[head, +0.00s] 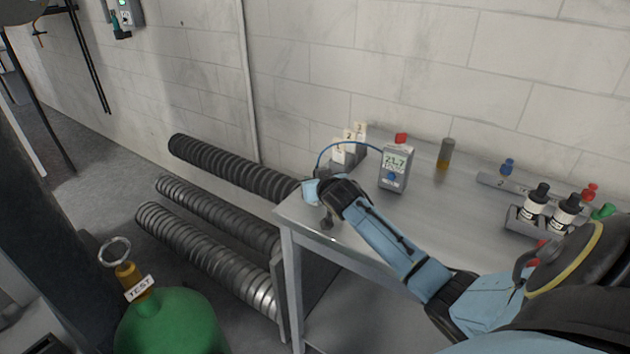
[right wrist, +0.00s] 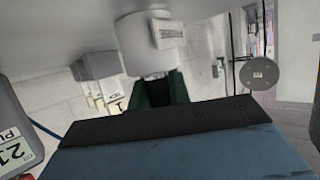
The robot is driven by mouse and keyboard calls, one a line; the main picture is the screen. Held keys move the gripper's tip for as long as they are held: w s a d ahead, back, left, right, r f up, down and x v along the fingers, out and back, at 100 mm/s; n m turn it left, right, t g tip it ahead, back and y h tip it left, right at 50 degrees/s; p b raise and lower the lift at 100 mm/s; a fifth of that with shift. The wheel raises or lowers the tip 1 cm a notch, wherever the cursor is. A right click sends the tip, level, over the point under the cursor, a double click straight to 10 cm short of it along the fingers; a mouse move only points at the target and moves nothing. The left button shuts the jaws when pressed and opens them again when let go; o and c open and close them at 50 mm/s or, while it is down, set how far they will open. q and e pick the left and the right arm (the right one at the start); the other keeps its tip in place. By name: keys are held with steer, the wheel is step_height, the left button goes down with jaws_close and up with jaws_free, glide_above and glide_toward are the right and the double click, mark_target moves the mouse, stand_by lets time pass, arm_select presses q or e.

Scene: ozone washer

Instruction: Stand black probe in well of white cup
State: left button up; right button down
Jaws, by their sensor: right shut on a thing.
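The white cup (head: 310,191) stands at the left end of the metal bench, partly hidden by my right gripper. In the right wrist view, which is upside down, the cup (right wrist: 140,45) carries a small printed label. My right gripper (right wrist: 160,90) is at the cup's mouth, its dark green fingers shut on a black piece, which I take to be the black probe (right wrist: 157,92). A blue cable loops from the grey meter (head: 396,168) to my right gripper in the head view. I cannot tell how deep the probe is or whether it is in the well. My left gripper is not in view.
Numbered white tags (head: 349,143) stand behind the cup. An amber-bottomed vial (head: 445,154) and a rack of bottles (head: 535,218) are to the right. Ribbed hoses (head: 210,250) and a green cylinder (head: 175,325) are left.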

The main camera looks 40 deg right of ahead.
steer(key=shift+f, duration=0.2)
steer(key=c, duration=1.3)
jaws_free()
steer(key=shift+s+a+r, duration=0.1)
steer(key=shift+s+r, duration=0.05)
steer(key=shift+r, duration=0.1)
steer(key=p+v, duration=0.2)
steer(key=v, duration=0.9)
steer(key=shift+s, duration=0.25)
steer(key=shift+a+r, duration=0.1)
steer(key=shift+r, duration=0.05)
